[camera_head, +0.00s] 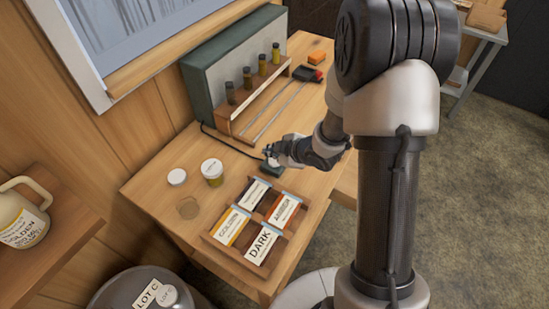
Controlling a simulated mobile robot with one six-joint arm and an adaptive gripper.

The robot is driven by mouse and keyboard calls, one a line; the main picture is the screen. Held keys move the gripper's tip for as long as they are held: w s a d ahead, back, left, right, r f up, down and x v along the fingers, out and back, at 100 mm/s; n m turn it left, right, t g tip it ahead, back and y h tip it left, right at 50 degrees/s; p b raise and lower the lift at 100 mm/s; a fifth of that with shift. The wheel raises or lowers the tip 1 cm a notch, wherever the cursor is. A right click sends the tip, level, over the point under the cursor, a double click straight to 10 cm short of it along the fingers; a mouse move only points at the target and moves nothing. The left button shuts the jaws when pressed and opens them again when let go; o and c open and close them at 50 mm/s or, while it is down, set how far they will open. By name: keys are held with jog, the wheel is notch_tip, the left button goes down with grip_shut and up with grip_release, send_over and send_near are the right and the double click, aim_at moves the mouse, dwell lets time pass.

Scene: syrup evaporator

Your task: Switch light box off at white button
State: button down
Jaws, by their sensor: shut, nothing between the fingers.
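The light box (232,72) is a green-cased box with a pale front panel, standing at the back of the wooden table. A dark cord runs from its near end along the table to a small dark green switch box (273,168). My gripper (271,155) is shut and empty, low over this switch box. The white button cannot be made out clearly; the gripper covers most of the top of the switch box. I cannot tell whether the fingertips touch it. The panel looks pale grey, and I cannot tell whether it is lit.
Several sample vials (247,77) stand on a wooden rack before the panel. A jar (212,172) and a white lid (177,177) lie left of my gripper. A wooden tray (222,249) of labelled cards is in front.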

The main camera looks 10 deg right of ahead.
jog(key=shift+r+p, duration=2.35)
jog(key=shift+r, duration=0.6)
notch_tip(320, 180, up, 8)
jog(key=m+h+b, duration=0.2)
jog(key=m+h, duration=0.2)
send_over(273, 161)
jog(key=s+d, duration=0.2)
jog(key=d, duration=0.3)
jog(key=s+d+r+m+h, duration=0.2)
jog(key=s+r+m, duration=0.2)
jog(key=s+r, duration=0.25)
jog(key=s+a+r+m+g+y+b, duration=0.1)
jog(key=s+a+m, duration=0.2)
jog(key=s, duration=0.7)
jog(key=s+a+r+m+g+b, duration=0.1)
jog(key=s+a+m+g+b, duration=0.1)
jog(key=s, duration=0.9)
jog(key=shift+a+r+m+g+y, duration=0.3)
jog(key=shift+a+r+m+y, duration=0.1)
jog(key=shift+a+m, duration=0.25)
